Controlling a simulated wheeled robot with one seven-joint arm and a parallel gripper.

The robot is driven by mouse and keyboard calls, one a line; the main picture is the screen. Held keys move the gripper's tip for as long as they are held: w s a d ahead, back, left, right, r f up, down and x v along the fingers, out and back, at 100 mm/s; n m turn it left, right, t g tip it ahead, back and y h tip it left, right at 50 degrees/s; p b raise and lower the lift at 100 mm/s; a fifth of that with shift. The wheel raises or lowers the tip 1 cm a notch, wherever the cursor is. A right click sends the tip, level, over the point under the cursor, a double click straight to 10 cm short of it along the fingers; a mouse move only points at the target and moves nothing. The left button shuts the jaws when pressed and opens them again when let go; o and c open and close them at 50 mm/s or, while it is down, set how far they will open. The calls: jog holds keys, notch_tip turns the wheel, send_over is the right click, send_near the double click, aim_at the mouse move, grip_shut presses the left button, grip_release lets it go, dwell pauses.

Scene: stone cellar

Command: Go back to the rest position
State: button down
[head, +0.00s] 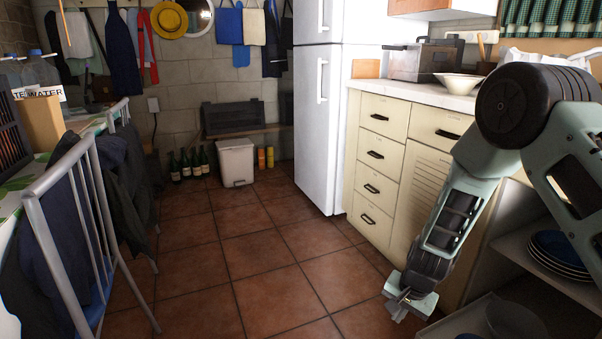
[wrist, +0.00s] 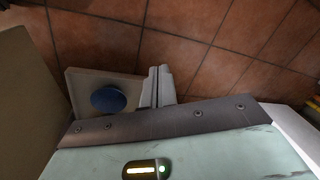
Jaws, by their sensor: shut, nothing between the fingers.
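My gripper (head: 399,308) hangs low at the end of my arm, in front of the cream cabinet at the lower right of the head view. Its fingers point down toward the tiled floor. In the wrist view the fingers (wrist: 158,86) are together with nothing between them. Behind them in that view lie a pale board-like surface with a round blue thing (wrist: 108,99) on it, and the floor.
A cream drawer cabinet (head: 383,120) and open shelves with stacked blue plates (head: 560,252) stand close to my arm. A white fridge (head: 318,130) is farther back. A metal chair (head: 92,225) stands at the left. The tiled floor (head: 235,240) between is clear.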

jog(key=s+a+r+n+g+y, duration=0.1)
jog(key=s+a+r+n, duration=0.3)
jog(key=s+a+r, duration=0.3)
jog(key=s+a+r+n+g+y, duration=0.1)
jog(key=s+a+r+n, duration=0.3)
jog(key=r, duration=0.5)
jog(key=s+r+n+h, duration=0.1)
jog(key=s+r+n, duration=0.35)
jog(key=s, duration=0.45)
jog(key=s+r+n+h, duration=0.1)
jog(key=s+r+n, duration=0.3)
jog(key=s, duration=0.6)
notch_tip(320, 180, up, 32)
jog(key=m+p, duration=0.1)
jog(key=p, duration=3)
jog(key=shift+w+d+r, duration=0.15)
jog(key=shift+w+d, duration=0.05)
jog(key=shift+d, duration=0.15)
